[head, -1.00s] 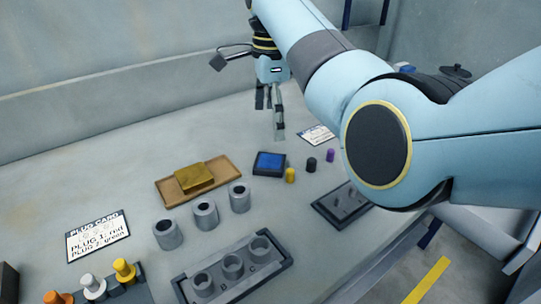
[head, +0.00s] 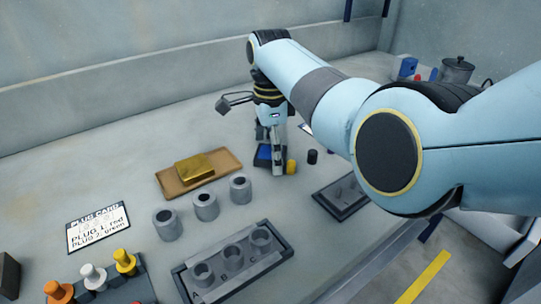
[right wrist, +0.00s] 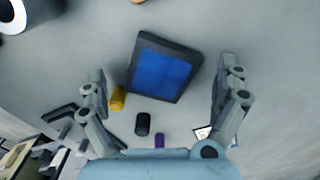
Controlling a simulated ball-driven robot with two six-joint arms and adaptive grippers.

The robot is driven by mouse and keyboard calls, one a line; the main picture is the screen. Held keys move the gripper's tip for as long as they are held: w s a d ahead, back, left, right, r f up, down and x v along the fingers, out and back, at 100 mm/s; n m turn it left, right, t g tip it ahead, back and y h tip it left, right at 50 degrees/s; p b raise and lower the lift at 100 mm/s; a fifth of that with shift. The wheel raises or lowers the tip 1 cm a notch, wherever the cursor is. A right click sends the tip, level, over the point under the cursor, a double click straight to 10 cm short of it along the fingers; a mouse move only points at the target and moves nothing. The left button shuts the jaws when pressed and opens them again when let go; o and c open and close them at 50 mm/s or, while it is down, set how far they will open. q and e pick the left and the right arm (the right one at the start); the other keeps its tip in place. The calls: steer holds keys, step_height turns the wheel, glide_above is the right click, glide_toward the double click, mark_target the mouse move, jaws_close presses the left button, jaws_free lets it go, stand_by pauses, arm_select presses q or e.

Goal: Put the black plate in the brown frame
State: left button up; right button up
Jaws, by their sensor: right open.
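No plain black plate is clearly to be made out. A black-edged square piece with a blue face (right wrist: 162,70) lies on the table under my right gripper (right wrist: 161,76). It also shows partly in the head view (head: 263,154), mostly hidden by the gripper. In the wrist view the open fingers stand on either side of it, apart from it, with nothing held. A flat brown tray-like piece (head: 230,161), the likeliest brown frame, lies to its left in the head view with a gold block (head: 201,166) on it. My left gripper is out of view.
Several grey hollow cylinders (head: 206,206) stand in front of the brown piece. A grey holder (head: 213,281) and a dark tray (head: 343,196) lie nearer. Yellow (head: 291,167) and black (head: 313,157) small cylinders stand close right of the gripper. A plug card (head: 97,228) lies left.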

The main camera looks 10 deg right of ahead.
steer(key=c, duration=2)
